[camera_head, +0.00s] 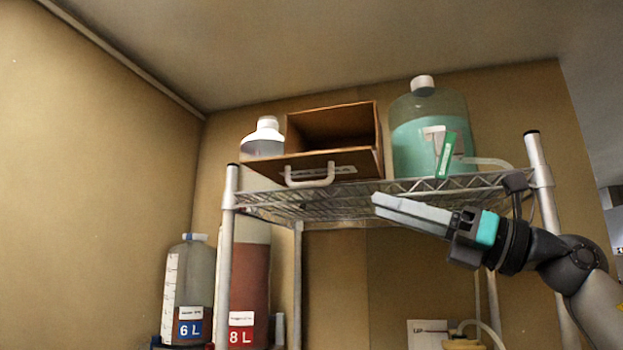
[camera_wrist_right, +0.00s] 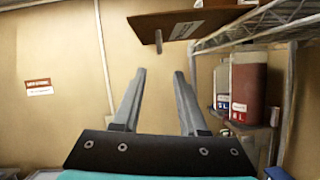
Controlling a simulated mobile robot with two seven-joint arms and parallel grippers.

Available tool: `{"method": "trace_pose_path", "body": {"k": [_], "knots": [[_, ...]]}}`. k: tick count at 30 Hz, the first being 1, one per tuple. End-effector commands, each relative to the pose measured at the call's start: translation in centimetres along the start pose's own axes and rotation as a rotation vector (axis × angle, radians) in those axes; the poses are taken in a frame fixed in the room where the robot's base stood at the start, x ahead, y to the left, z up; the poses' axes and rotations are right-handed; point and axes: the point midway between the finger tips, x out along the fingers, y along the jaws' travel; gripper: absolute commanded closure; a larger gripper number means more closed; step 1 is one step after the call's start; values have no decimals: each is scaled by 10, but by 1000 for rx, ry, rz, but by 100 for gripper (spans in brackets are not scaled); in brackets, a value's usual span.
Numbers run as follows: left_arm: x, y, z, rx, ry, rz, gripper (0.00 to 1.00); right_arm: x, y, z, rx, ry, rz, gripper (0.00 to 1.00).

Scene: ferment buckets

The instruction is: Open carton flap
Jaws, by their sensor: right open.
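A brown carton (camera_head: 335,127) sits on the upper wire shelf, and its dark inside shows through the open front. Its flap (camera_head: 360,160) is swung down and out from the front, roughly level, with a pale handle (camera_head: 310,178) under its near edge. The flap (camera_wrist_right: 185,20) also shows at the top of the right wrist view, with the handle (camera_wrist_right: 158,42) hanging down. My right gripper (camera_head: 376,204) is below and right of the flap, apart from it. In the right wrist view its fingers (camera_wrist_right: 160,75) are open with nothing between them. My left gripper is out of view.
On the wire shelf (camera_head: 440,184), a teal-filled jug (camera_head: 405,150) stands right of the carton and a white-capped bottle (camera_head: 264,140) left of it. Containers labelled 6 L (camera_head: 190,275) and 8 L (camera_head: 250,280) stand lower left. Rack posts (camera_head: 541,180) flank the shelf.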

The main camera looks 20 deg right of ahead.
Motion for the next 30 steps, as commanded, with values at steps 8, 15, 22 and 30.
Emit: {"method": "trace_pose_path", "body": {"k": [8,15,22,30], "knots": [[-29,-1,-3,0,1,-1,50,64,3,5,2,-2,7,58],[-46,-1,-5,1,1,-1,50,109,2,4,3,-4,5,58],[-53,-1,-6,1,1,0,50,129,1,2,3,-3,3,58],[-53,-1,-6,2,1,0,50,132,0,1,2,-2,1,58]]}}
